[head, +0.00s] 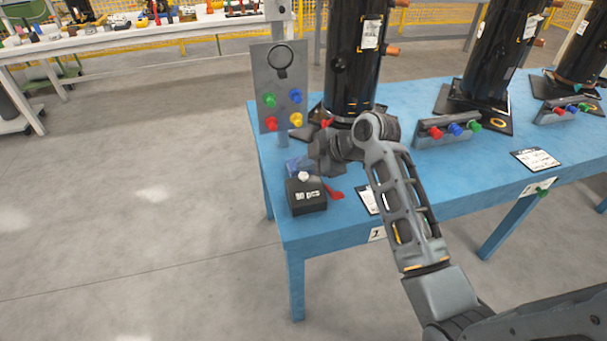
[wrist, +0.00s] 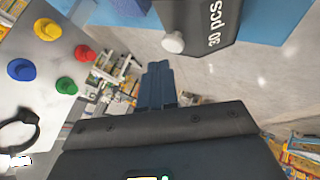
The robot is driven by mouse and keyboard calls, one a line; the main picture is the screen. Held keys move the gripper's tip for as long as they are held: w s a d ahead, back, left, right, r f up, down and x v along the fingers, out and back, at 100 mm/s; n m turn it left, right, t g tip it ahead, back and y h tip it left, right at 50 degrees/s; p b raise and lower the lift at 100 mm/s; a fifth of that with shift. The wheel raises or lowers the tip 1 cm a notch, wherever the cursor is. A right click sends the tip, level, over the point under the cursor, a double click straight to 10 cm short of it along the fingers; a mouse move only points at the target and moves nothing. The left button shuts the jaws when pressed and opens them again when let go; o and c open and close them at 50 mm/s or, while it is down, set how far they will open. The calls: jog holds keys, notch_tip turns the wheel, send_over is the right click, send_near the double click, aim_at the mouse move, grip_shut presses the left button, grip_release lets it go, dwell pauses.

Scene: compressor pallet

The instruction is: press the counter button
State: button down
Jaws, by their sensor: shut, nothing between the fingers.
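The counter is a black box (head: 306,196) with a "30 pcs" label, standing on the near left corner of the blue table (head: 345,232). Its white button (head: 304,177) is on top. In the wrist view the box (wrist: 198,22) is at the top and the button (wrist: 173,42) sticks out from it. My gripper's blue fingers (wrist: 157,68) are shut and empty. In the wrist view their tips show just below and left of the button, with a small gap in the picture. In the head view my wrist is above and behind the box; the exact height of the tips is unclear.
A grey panel (head: 265,75) with several coloured knobs and a black ring stands behind the box. It is at the left in the wrist view. Black compressors (head: 355,60) stand along the table. A red object (head: 334,193) lies beside the box. Floor left is clear.

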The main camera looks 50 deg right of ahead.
aim_at(307, 177)
jog(key=shift+f, duration=0.1)
jog(key=shift+f, duration=0.3)
jog(key=shift+f+b, duration=0.6)
jog(key=shift+b, duration=0.05)
dwell(0.7)
jog(key=shift+r, duration=0.15)
jog(key=shift+r+p, duration=0.75)
jog(key=shift+r, duration=0.15)
notch_tip(307, 177, up, 5)
jog(key=p, duration=0.4)
dwell(2.6)
